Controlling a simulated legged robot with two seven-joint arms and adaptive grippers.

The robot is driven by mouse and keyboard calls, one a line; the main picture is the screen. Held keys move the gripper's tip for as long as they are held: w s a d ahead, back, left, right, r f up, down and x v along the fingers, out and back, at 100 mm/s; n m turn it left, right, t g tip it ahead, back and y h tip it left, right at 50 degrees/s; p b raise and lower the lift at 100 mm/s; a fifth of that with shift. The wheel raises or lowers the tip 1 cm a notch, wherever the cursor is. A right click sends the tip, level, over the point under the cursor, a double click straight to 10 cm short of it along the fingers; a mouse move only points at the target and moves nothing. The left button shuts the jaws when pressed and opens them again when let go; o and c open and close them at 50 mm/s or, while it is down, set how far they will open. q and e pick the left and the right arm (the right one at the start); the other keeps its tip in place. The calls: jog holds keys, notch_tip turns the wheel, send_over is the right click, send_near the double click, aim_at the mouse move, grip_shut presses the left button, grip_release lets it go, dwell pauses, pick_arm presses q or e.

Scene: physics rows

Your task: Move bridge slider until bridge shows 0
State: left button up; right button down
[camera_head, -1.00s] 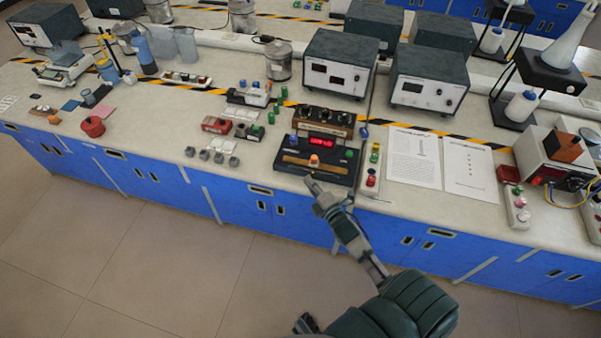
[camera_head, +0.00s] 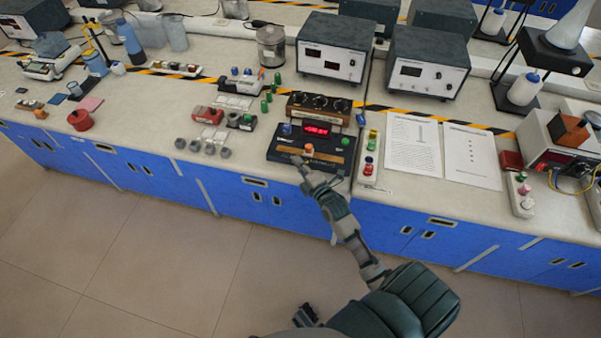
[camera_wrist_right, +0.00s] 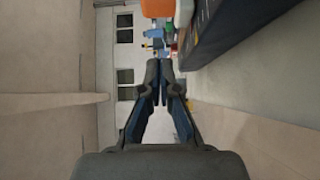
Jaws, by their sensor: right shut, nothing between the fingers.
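The bridge is a black box (camera_head: 280,152) near the bench's front edge, with a red lit display (camera_head: 316,129) whose digits are too small for me to read surely. Its orange slider knob (camera_head: 309,148) stands near the middle of the slot along its front. My right gripper (camera_head: 297,159) is shut and empty, with its tips at the box's front edge, just left of the knob and nearer me. In the right wrist view the closed fingertips (camera_wrist_right: 161,66) point along the black box (camera_wrist_right: 215,30), and the orange knob (camera_wrist_right: 157,8) shows ahead at the top.
A brown dial box (camera_head: 318,108) stands right behind the bridge. A strip with coloured knobs (camera_head: 368,167) is close on its right. Small grey blocks (camera_head: 209,149) lie to the left. Paper sheets (camera_head: 413,143) lie to the right. The floor in front is clear.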

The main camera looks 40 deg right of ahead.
aim_at(308, 151)
jog(key=w, duration=0.1)
jog(key=w+d, duration=0.1)
jog(key=w, duration=0.2)
jog(key=shift+d+f, duration=0.3)
jog(key=shift+s+d+f, duration=0.1)
jog(key=shift+s+d, duration=0.45)
jog(key=shift+d, duration=0.25)
jog(key=shift+s+b, duration=0.25)
jog(key=shift+b, duration=0.05)
jog(key=shift+s+a+r, duration=0.15)
jog(key=shift+s+r, duration=0.05)
jog(key=shift+r, duration=0.2)
jog(key=shift+s+a+r, duration=0.1)
jog(key=shift+a+r, duration=0.05)
jog(key=shift+a, duration=0.15)
jog(key=shift+d, duration=0.3)
jog(key=shift+s+d+f, duration=0.15)
jog(key=shift+d+f, duration=0.1)
jog(key=shift+d, duration=0.6)
jog(key=shift+s+d+p, duration=0.3)
jog(key=shift+s+d, duration=0.15)
jog(key=shift+s, duration=0.15)
jog(key=shift+w+a+r, duration=0.1)
jog(key=shift+w+a, duration=0.05)
jog(key=shift+a, duration=0.5)
pick_arm(q)
jog(key=shift+a+f, duration=0.15)
jog(key=shift+a, duration=0.2)
